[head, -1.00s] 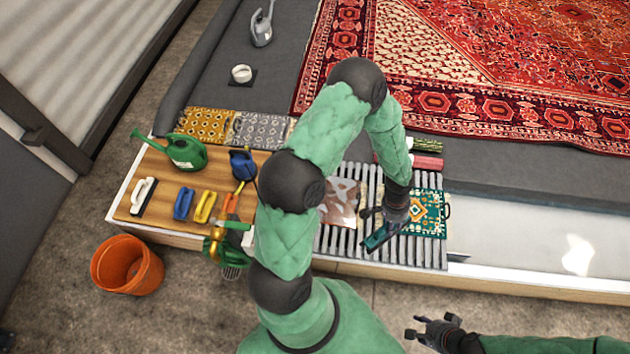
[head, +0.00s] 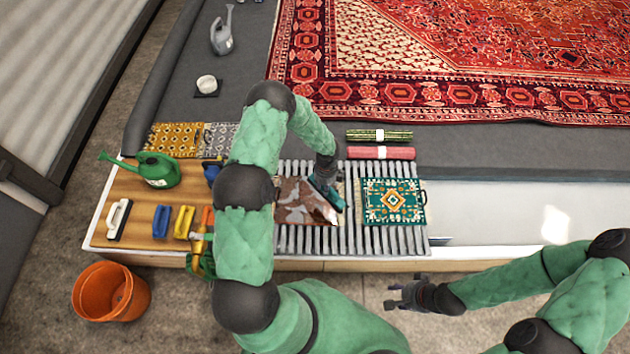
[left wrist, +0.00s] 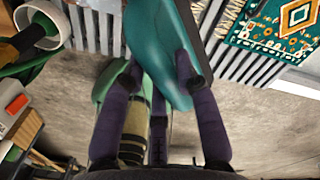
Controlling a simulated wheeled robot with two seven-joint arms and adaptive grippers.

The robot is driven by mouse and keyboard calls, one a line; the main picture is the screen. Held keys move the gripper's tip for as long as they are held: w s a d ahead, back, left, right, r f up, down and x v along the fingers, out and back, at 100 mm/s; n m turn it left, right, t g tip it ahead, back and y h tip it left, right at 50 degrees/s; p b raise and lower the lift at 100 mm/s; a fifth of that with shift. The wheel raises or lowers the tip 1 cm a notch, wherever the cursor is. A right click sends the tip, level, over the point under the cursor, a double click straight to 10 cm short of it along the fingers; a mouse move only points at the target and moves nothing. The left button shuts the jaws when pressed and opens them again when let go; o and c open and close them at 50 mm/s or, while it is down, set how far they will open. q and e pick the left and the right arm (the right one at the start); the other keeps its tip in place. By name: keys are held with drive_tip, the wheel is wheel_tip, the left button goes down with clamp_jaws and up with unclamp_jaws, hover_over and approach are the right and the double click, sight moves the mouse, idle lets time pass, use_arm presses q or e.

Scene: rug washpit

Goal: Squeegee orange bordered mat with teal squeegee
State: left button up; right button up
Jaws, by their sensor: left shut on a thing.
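A teal squeegee (head: 329,196) is in my left gripper (head: 320,180), which is shut on it. In the left wrist view the squeegee (left wrist: 165,45) lies between the fingers (left wrist: 160,75). It is over the right part of a brown and pale mat (head: 298,202) on the slatted grate; I cannot tell whether it touches. A teal mat with an orange and white pattern (head: 393,201) lies to the right on the grate. No clearly orange border shows; the brown mat is partly covered by my arm and the squeegee. My right gripper (head: 398,293) is open and empty in front of the bench.
A wooden board (head: 136,187) at left holds a green watering can (head: 152,170) and several brushes. Red and green rolls (head: 381,153) lie behind the grate (head: 350,240). An orange bucket (head: 110,291) stands on the floor. A large red rug (head: 450,60) lies behind.

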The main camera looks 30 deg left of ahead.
sight(315, 188)
use_arm(q)
drive_tip(key=a+m, duration=0.1)
drive_tip(key=m, duration=0.1)
drive_tip(key=w+a+f+m, duration=0.1)
drive_tip(key=m, duration=0.1)
drive_tip(key=a+f+m, duration=0.1)
drive_tip(key=m, duration=0.1)
drive_tip(key=shift+w+a+f, duration=0.15)
drive_tip(key=shift+a+f, duration=0.05)
drive_tip(key=shift+a, duration=0.15)
drive_tip(key=m, duration=0.1)
drive_tip(key=a+f+m, duration=0.1)
drive_tip(key=shift+w+a+m+t+h, duration=0.2)
drive_tip(key=shift+w+m+t+h, duration=0.05)
drive_tip(key=shift+m+t+h, duration=0.05)
drive_tip(key=shift+f+b, duration=1.6)
drive_tip(key=shift+f, duration=1)
